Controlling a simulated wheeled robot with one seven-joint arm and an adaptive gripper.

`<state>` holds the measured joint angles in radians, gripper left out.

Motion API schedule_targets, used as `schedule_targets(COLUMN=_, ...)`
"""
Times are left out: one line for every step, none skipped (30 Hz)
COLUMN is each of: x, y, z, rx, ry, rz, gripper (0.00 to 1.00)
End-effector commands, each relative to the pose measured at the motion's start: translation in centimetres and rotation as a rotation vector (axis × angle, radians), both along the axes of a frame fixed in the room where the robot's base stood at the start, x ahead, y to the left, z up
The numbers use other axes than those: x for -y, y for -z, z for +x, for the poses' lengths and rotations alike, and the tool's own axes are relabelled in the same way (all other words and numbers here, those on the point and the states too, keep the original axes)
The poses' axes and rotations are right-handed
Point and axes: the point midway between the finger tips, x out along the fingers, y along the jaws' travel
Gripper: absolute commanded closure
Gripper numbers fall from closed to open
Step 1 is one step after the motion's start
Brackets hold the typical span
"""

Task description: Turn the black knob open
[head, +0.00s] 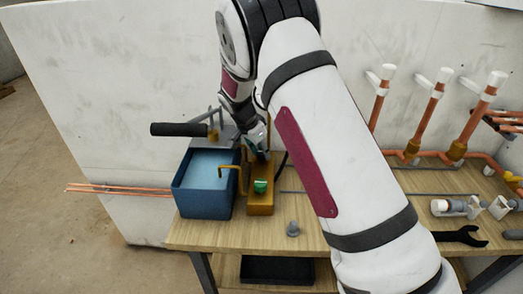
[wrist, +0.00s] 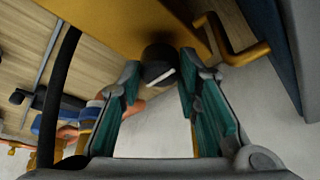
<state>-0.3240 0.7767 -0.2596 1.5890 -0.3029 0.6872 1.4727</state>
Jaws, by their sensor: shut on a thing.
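The black knob (wrist: 160,62) with a white pointer mark sits on the side of a yellow block (wrist: 110,18). In the wrist view it lies between the teal fingertip pads of my gripper (wrist: 160,82), which is shut on it. In the head view my gripper (head: 259,147) is at the back end of the yellow block (head: 260,205), and I cannot make out the knob there. A yellow bent spout (wrist: 243,50) comes off the block beside the knob.
A blue tub of water (head: 205,200) stands left of the block. A black-handled tool (head: 180,129) is behind it. A green piece (head: 260,186) is on the block. A grey knob-like piece (head: 293,229) and a black wrench (head: 460,236) lie on the wooden bench (head: 200,233). Copper pipes (head: 428,115) stand at right.

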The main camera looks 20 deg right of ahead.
Motion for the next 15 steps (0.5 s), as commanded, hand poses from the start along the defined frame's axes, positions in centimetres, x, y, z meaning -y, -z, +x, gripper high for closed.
schedule_targets(x=0.01, y=0.00, z=0.00, rx=0.000, ry=-0.001, rz=0.000, gripper=0.97)
schedule_targets(x=0.01, y=0.00, z=0.00, rx=0.000, ry=-0.003, rz=0.000, gripper=0.97)
schedule_targets(x=0.01, y=-0.01, z=-0.01, rx=0.000, ry=-0.006, rz=0.000, gripper=0.97)
schedule_targets(x=0.01, y=-0.01, z=-0.02, rx=0.000, ry=-0.010, rz=0.000, gripper=0.97)
schedule_targets(x=0.02, y=-0.03, z=-0.02, rx=-0.001, ry=-0.015, rz=0.000, gripper=0.97)
schedule_targets(x=0.03, y=-0.04, z=-0.04, rx=0.000, ry=-0.023, rz=0.000, gripper=0.97)
schedule_targets(x=0.03, y=-0.04, z=-0.05, rx=0.000, ry=-0.031, rz=0.000, gripper=0.97)
schedule_targets(x=0.04, y=-0.05, z=-0.05, rx=0.000, ry=-0.042, rz=0.000, gripper=0.97)
schedule_targets(x=0.04, y=-0.06, z=-0.05, rx=0.001, ry=-0.058, rz=0.000, gripper=0.97)
schedule_targets(x=0.05, y=-0.07, z=-0.06, rx=0.001, ry=-0.072, rz=0.000, gripper=0.97)
schedule_targets(x=0.07, y=-0.06, z=-0.10, rx=-0.001, ry=-0.088, rz=0.000, gripper=0.97)
schedule_targets(x=0.09, y=-0.05, z=-0.12, rx=0.000, ry=-0.112, rz=0.000, gripper=0.97)
schedule_targets(x=0.10, y=-0.06, z=-0.13, rx=0.000, ry=-0.131, rz=0.000, gripper=0.97)
schedule_targets(x=0.12, y=-0.06, z=-0.14, rx=0.000, ry=-0.152, rz=0.000, gripper=0.97)
schedule_targets(x=0.15, y=-0.05, z=-0.16, rx=0.000, ry=-0.183, rz=0.000, gripper=0.97)
